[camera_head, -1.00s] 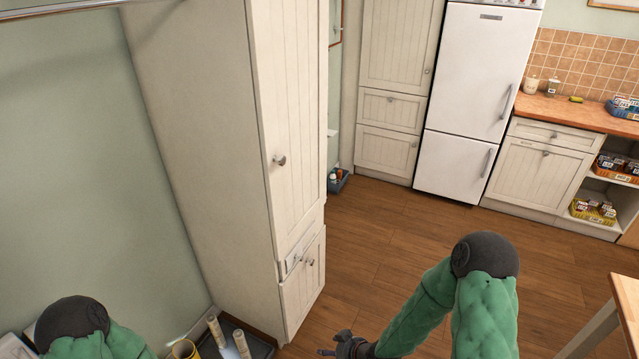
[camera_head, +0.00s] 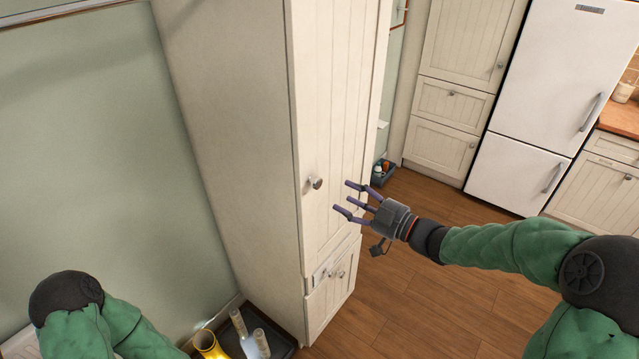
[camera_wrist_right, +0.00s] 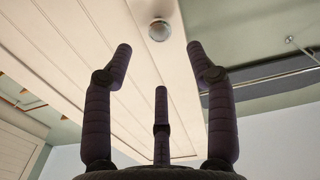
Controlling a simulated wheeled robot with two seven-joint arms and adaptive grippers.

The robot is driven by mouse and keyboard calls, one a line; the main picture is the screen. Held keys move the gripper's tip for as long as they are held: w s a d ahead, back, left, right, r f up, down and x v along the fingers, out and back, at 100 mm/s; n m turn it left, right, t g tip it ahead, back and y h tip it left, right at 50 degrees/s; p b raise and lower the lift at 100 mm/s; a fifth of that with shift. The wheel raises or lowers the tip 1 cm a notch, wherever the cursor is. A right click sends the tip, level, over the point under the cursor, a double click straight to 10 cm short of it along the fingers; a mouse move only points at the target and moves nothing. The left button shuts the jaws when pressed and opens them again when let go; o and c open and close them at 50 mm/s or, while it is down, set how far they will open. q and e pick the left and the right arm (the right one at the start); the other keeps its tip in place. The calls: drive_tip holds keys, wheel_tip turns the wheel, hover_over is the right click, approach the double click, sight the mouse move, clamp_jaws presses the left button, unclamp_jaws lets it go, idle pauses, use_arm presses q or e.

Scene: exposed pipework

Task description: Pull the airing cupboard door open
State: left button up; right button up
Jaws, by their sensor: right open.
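The airing cupboard door (camera_head: 337,110) is the tall cream panelled door on the front of the tall cupboard, and it looks shut. Its round metal knob (camera_head: 314,183) is near the door's lower left. The knob also shows in the right wrist view (camera_wrist_right: 159,30), beyond the fingertips and roughly centred between them. My right gripper (camera_head: 350,201) is open and empty, its fingers spread and pointing left at the knob, a short gap away. My left arm shows at the lower left, but its gripper is out of view.
A white fridge (camera_head: 545,100) stands at the back right. The wooden floor in front is clear.

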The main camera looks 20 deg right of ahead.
sight(320, 185)
drive_tip(key=b+x, duration=0.1)
drive_tip(key=x, duration=0.8)
drive_tip(key=shift+w+a, duration=0.15)
clamp_jaws()
